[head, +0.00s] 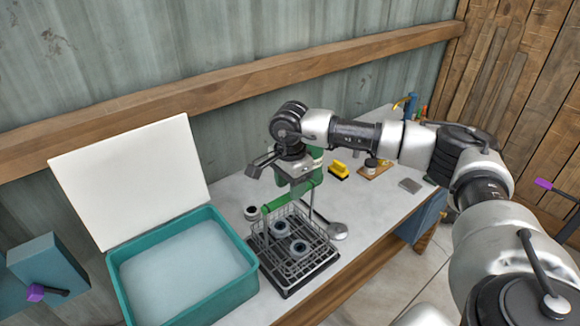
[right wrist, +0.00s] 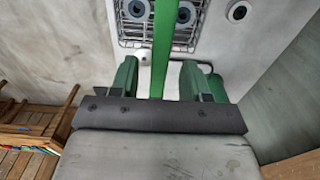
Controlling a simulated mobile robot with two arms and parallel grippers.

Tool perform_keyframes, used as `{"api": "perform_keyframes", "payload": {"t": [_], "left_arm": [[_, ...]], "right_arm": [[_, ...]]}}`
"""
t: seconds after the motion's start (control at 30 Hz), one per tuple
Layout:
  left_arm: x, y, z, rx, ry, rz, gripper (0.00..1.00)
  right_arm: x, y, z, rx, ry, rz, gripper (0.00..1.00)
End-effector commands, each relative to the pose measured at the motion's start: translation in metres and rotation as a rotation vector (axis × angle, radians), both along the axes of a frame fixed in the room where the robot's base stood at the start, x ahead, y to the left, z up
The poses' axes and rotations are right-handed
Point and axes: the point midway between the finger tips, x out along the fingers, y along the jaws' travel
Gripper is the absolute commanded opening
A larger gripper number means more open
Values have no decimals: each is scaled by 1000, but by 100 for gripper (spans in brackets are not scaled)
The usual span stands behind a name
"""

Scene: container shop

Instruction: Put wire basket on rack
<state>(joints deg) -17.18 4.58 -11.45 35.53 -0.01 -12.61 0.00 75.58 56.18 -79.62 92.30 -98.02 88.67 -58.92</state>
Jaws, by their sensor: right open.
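The wire basket (head: 283,240) stands on the worktop just right of a teal tub, with a dark flat base under it. Two grey ring-shaped parts lie in it. Its green handle (head: 291,196) rises above it on thin uprights. My right gripper (head: 298,182) is over the handle, pointing down, fingers apart. In the right wrist view the green handle bar (right wrist: 163,50) passes between the two open fingers (right wrist: 160,80), with gaps on both sides; the basket's wire grid (right wrist: 188,38) shows beyond. I cannot tell a separate rack apart from the dark base. My left gripper is not seen.
The teal tub (head: 250,283) holds pale liquid, and a white panel (head: 130,180) stands behind it. A small round jar (head: 251,213), a ladle-like tool (head: 337,231), a yellow brush (head: 339,170) and a grey block (head: 410,185) lie on the worktop (head: 370,212).

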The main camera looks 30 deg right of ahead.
Motion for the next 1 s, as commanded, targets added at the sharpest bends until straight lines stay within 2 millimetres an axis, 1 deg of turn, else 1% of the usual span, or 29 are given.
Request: {"api": "perform_keyframes", "payload": {"t": [0.03,0.2,0.3,0.4,0.5,0.6,1.0], "left_arm": [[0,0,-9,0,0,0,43],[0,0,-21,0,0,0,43],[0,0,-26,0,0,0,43],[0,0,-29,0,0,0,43],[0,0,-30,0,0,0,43],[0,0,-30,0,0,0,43],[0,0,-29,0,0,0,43]], "right_arm": [[1,0,9,2,-7,1,46],[1,1,46,0,-6,2,46],[0,1,64,0,-4,2,46],[1,0,77,0,-3,1,46],[0,1,84,0,-1,1,46],[0,0,88,0,-1,2,46],[0,0,88,0,0,2,46]]}}
